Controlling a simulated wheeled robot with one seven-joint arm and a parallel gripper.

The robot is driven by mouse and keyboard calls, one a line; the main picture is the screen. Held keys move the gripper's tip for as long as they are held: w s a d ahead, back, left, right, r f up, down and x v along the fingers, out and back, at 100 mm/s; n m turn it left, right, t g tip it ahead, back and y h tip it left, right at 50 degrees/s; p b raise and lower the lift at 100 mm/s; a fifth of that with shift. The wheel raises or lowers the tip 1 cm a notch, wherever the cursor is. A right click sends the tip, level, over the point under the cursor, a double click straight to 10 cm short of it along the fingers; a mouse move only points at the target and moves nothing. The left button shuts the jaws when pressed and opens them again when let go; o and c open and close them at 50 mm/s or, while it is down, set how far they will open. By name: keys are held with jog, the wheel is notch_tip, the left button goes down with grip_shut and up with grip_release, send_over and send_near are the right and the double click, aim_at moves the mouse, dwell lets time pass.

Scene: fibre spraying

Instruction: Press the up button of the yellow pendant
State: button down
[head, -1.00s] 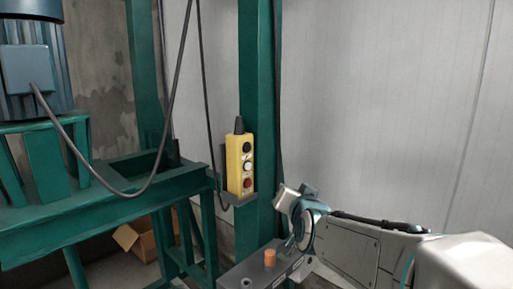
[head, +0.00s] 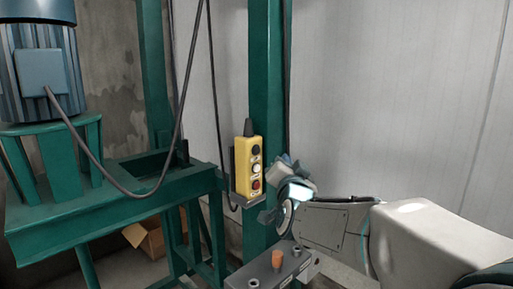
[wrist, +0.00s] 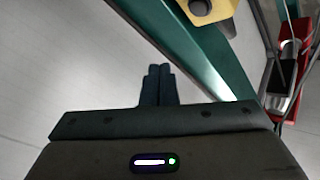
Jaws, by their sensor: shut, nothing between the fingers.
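The yellow pendant (head: 250,165) stands upright against the green post in the head view. Its face has a black button (head: 255,150) at the top, a white button (head: 256,169) in the middle and a red button (head: 256,184) below. The button markings are too small to read. A yellow part with a dark opening (wrist: 212,8), probably the pendant's end, shows at the top of the wrist view. My gripper (wrist: 160,68) is shut and empty, with that yellow part ahead and to its right. In the head view my wrist is right of the pendant, apart from it.
The green post (head: 265,75) rises behind the pendant. A dark cable hangs left of it. A grey box (head: 270,272) with an orange knob (head: 277,259) is below my wrist. A green frame (head: 110,205) with a blue motor (head: 42,70) stands at left.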

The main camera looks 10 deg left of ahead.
aim_at(257, 150)
jog(key=w+a+p, duration=0.2)
jog(key=w+a, duration=0.2)
jog(key=a, duration=0.1)
jog(key=shift+w+a, duration=0.15)
jog(key=shift+a, duration=0.1)
dwell(1.9)
jog(key=shift+w+a, duration=0.2)
jog(key=shift+a, duration=0.1)
